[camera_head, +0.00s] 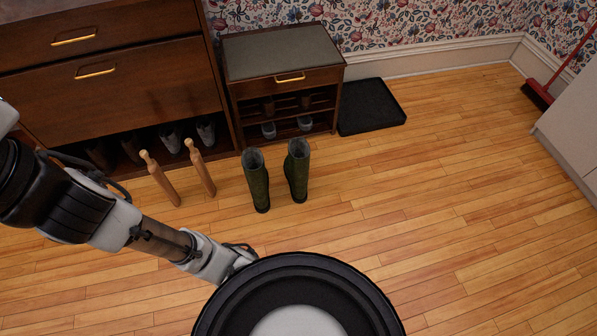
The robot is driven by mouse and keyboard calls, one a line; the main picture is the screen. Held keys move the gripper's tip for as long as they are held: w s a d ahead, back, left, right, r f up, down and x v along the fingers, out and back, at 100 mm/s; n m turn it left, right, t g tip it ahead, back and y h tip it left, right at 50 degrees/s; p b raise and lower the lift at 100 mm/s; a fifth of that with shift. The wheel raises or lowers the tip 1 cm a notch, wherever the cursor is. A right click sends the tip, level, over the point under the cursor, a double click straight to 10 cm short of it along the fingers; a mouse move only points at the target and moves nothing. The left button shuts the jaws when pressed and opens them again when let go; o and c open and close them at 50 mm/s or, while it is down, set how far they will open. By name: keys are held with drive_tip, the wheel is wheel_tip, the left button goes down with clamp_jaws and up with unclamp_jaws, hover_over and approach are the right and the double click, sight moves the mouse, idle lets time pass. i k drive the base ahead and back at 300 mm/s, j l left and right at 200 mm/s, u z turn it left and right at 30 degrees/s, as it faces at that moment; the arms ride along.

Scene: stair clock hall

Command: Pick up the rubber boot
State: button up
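Two dark green rubber boots stand upright side by side on the wooden floor, in front of the small cabinet. The left boot (257,181) and the right boot (297,171) are a small gap apart, with their grey-lined openings facing up. My arm comes in from the left edge and reaches down toward the lower middle of the picture. Its end goes behind the round black top of my own body, so my gripper is hidden. Nothing is seen touching the boots.
A small cabinet (284,53) with shoes on its shelves stands behind the boots. Two wooden boot stretchers (160,179) (201,167) are to their left, by a large dresser (110,65). A black tray (371,106) lies behind right. A red broom (539,94) leans far right. Floor at right is clear.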

sight(296, 166)
drive_tip(key=i+l, duration=0.95)
drive_tip(key=i, duration=0.3)
drive_tip(key=i+l, duration=0.5)
drive_tip(key=i+u, duration=0.05)
drive_tip(key=i, duration=0.1)
